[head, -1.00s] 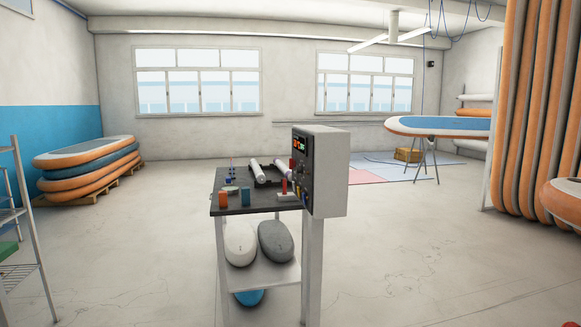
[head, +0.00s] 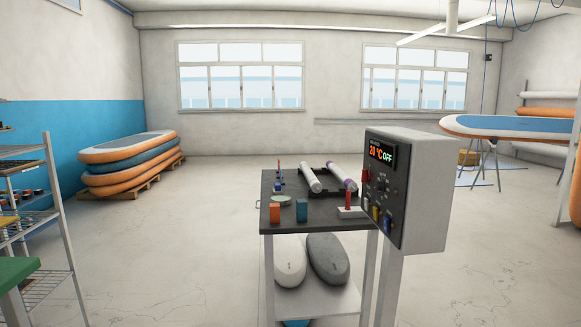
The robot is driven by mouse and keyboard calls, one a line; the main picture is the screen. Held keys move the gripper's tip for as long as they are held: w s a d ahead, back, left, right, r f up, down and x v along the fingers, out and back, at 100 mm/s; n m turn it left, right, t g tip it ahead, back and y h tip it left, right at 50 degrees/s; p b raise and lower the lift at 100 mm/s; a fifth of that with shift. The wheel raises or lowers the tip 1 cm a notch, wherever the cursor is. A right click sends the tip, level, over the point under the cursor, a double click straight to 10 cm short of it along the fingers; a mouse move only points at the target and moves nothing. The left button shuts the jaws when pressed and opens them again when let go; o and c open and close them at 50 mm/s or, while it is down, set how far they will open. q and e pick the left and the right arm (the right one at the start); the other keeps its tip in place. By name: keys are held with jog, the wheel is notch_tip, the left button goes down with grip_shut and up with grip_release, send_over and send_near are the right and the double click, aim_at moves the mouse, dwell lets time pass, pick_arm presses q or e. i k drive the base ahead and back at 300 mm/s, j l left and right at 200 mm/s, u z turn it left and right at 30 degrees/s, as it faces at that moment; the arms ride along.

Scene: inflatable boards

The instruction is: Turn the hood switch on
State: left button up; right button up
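A grey control box (head: 419,190) stands on a post at the right side of a small work table. Its dark front panel (head: 379,189) faces left and carries a lit display (head: 381,154) reading about "20 °C OFF". Small knobs or switches (head: 382,184) sit below the display, with coloured parts under them. They are too small to tell which one is the hood switch. Neither of my grippers shows in the head view.
The work table (head: 318,217) holds rollers, small blocks and a red-handled tool. A metal shelf rack (head: 56,215) stands at the near left. Stacked boards (head: 128,165) lie on a pallet at the back left. Open floor (head: 190,265) lies between rack and table.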

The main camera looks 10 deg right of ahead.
aim_at(366, 176)
jog(key=i+j+u, duration=0.1)
jog(key=i, duration=0.65)
jog(key=i+j+u, duration=0.1)
jog(key=i, duration=0.7)
